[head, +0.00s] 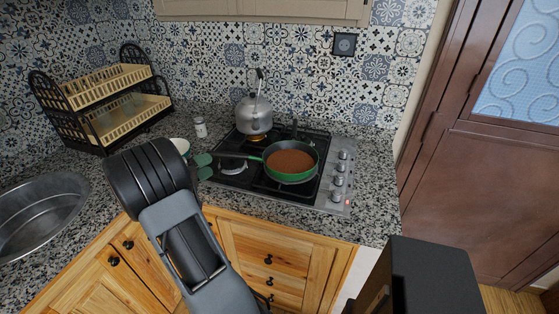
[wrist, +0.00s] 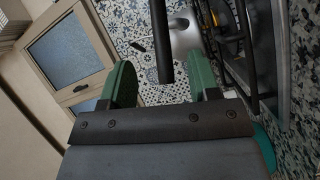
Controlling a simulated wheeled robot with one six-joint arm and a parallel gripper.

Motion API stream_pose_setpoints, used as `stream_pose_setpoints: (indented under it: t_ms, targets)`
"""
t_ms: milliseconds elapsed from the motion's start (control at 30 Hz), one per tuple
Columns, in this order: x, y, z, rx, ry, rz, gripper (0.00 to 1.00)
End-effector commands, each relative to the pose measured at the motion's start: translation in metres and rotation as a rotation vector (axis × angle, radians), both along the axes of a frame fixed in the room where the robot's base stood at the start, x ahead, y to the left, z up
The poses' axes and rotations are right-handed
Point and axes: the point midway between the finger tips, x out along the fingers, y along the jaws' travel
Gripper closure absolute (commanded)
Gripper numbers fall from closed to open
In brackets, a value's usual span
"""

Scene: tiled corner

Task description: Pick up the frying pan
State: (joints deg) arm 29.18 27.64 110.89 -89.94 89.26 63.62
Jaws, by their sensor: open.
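The frying pan (head: 271,162) sits on the gas hob, green outside with a brown inside. Its dark handle (head: 233,156) points left toward my gripper (head: 204,167). The gripper is open, its two green fingers by the handle's free end. In the wrist view, a dark bar that looks like the handle (wrist: 162,42) ends between the open fingers of my gripper (wrist: 162,84), with a gap on both sides. I cannot tell how deep the handle lies between them.
A metal kettle (head: 253,115) stands on the hob (head: 312,192) behind the pan. A white shaker (head: 200,127) and a pale bowl (head: 180,145) are near my gripper. A dish rack (head: 83,117) and sink (head: 38,218) are at left. Granite counter (head: 375,175) is clear at right.

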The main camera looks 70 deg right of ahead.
Motion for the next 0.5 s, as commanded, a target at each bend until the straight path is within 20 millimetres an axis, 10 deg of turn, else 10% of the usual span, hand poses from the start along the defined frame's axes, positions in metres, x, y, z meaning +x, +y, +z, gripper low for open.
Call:
stream_pose_setpoints:
  t_ms: [500]
  targets:
    - [-0.025, -0.042, 0.001, 0.002, 0.002, -0.004, 0.44]
